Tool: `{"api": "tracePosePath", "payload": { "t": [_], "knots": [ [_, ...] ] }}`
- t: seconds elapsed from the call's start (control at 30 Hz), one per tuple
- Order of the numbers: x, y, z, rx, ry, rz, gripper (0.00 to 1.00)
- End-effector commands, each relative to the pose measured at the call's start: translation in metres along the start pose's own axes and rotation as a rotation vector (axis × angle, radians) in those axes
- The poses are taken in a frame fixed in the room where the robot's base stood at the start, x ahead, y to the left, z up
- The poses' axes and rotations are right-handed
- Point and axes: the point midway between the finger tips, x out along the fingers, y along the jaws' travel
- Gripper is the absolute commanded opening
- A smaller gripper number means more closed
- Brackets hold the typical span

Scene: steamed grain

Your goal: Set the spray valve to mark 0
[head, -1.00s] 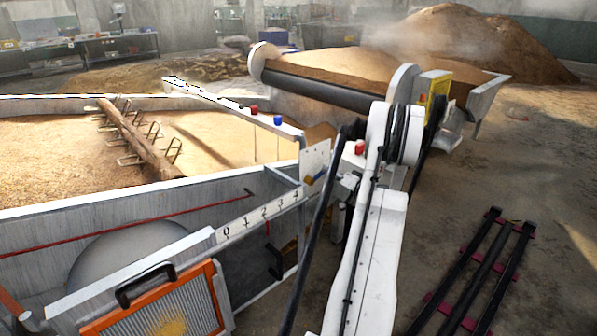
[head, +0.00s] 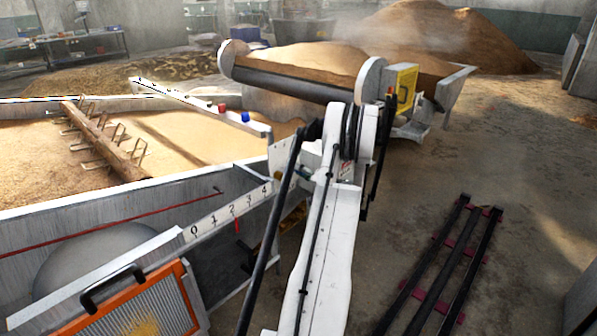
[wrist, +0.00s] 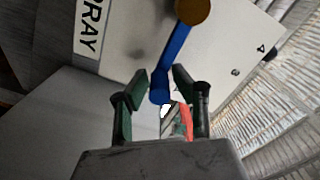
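The spray valve shows in the wrist view as a blue lever (wrist: 174,58) on a round brass pivot (wrist: 193,9). It is mounted on a pale panel (wrist: 130,45) with a black-on-white label (wrist: 90,27) reading "RAY" in the visible part. The lever hangs down and slightly left from the pivot. My gripper (wrist: 160,84) is open, its green fingertips on either side of the lever's lower end, with visible gaps. In the head view the panel (head: 284,154) and brass pivot (head: 278,175) sit left of my arm, which hides much there. I cannot read the lever's mark.
A beam (head: 190,98) carries red and blue knobs. A black rack (head: 440,265) lies on the floor at right.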

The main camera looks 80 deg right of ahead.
Motion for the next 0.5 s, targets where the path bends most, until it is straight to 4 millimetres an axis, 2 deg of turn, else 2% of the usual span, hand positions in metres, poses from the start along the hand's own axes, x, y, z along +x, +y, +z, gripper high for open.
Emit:
{"api": "tracePosePath", "payload": {
  "t": [0.1, 0.33, 0.5],
  "knots": [
    [-0.001, 0.002, 0.003, -0.003, -0.005, 0.002, 0.36],
    [-0.001, 0.001, 0.002, -0.002, -0.002, 0.001, 0.36],
    [-0.013, 0.001, 0.001, -0.001, -0.002, 0.001, 0.36]
  ]
}}
